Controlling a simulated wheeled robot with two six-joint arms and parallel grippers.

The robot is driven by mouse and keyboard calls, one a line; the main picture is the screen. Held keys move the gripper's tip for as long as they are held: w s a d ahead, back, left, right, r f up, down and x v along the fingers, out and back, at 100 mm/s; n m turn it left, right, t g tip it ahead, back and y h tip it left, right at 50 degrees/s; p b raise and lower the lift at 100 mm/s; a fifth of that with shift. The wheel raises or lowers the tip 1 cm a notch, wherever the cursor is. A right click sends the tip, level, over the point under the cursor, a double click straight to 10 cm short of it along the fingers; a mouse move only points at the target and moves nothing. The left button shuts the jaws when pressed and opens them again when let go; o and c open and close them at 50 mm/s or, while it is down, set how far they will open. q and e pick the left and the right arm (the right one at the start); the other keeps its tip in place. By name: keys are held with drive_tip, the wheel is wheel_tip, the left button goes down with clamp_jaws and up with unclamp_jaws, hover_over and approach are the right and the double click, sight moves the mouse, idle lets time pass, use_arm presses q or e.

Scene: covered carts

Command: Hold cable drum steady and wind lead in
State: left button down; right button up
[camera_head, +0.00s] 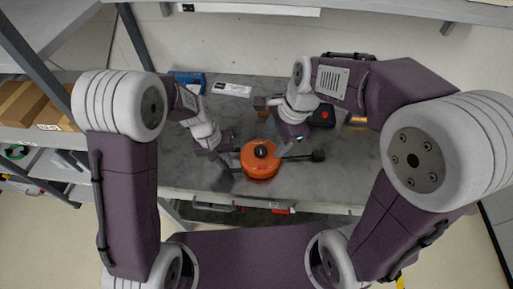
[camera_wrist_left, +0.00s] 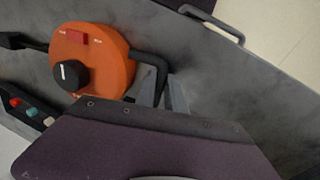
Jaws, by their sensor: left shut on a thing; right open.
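The orange cable drum (camera_head: 259,167) lies on the grey cart top, with a black knob on its face. The drum (camera_wrist_left: 108,68) also shows in the left wrist view with a red switch and a black side handle (camera_wrist_left: 160,72). My left gripper (camera_wrist_left: 165,95) is shut on that handle; in the head view it (camera_head: 230,166) is at the drum's left side. My right gripper (camera_head: 280,150) is open at the drum's upper right edge; its fingertips are hard to make out. A black lead end (camera_head: 318,155) sticks out to the drum's right.
Behind the drum are a blue case (camera_head: 188,78), a white box (camera_head: 232,89) and a dark box with a red part (camera_head: 321,116). Cardboard boxes (camera_head: 20,103) sit on a shelf at left. The cart top (camera_head: 345,170) is clear at right.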

sight(261, 149)
drive_tip(key=w+a+r+n+g+h, duration=0.1)
drive_tip(key=w+a+n, duration=0.1)
drive_tip(key=n, duration=1)
drive_tip(key=w+a+r+n+g+h, duration=0.1)
drive_tip(key=w+n, duration=0.1)
drive_tip(key=n, duration=1)
wheel_tip(261, 149, down, 12)
drive_tip(key=shift+w+a+f, duration=0.15)
drive_tip(key=shift+m, duration=0.3)
clamp_jaws()
